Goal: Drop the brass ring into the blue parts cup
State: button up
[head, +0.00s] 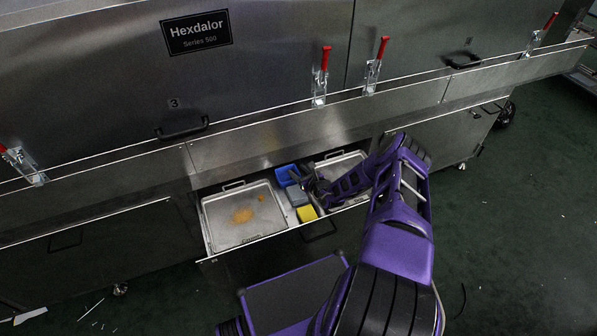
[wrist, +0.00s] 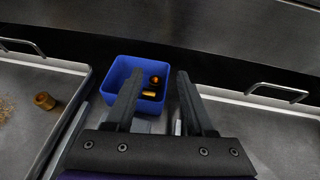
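The blue parts cup (wrist: 117,70) stands at the back of the drawer between two trays; it also shows in the head view (head: 285,175). Two small brass pieces lie inside it: one darker with a ring-like look (wrist: 155,80), and a brighter one (wrist: 149,94) in front of it. I cannot tell for certain which is the brass ring. My gripper (wrist: 155,80) is open, with its fingers well apart and nothing seen between them. In the wrist view, its left finger crosses the cup and its right finger is just right of the cup.
Another brass piece (wrist: 44,101) sits on the left tray (head: 225,234), near an orange-brown patch. A grey block (head: 297,197) and a yellow block (head: 307,213) lie in front of the cup. A right tray (head: 335,162) and the dryer's metal front (head: 270,100) are close by.

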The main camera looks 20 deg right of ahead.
jog(key=shift+r+p, duration=0.45)
jog(key=shift+r, duration=0.1)
jog(key=p+v, duration=0.2)
jog(key=v, duration=1)
jog(key=shift+p, duration=0.4)
jog(key=shift+f, duration=0.1)
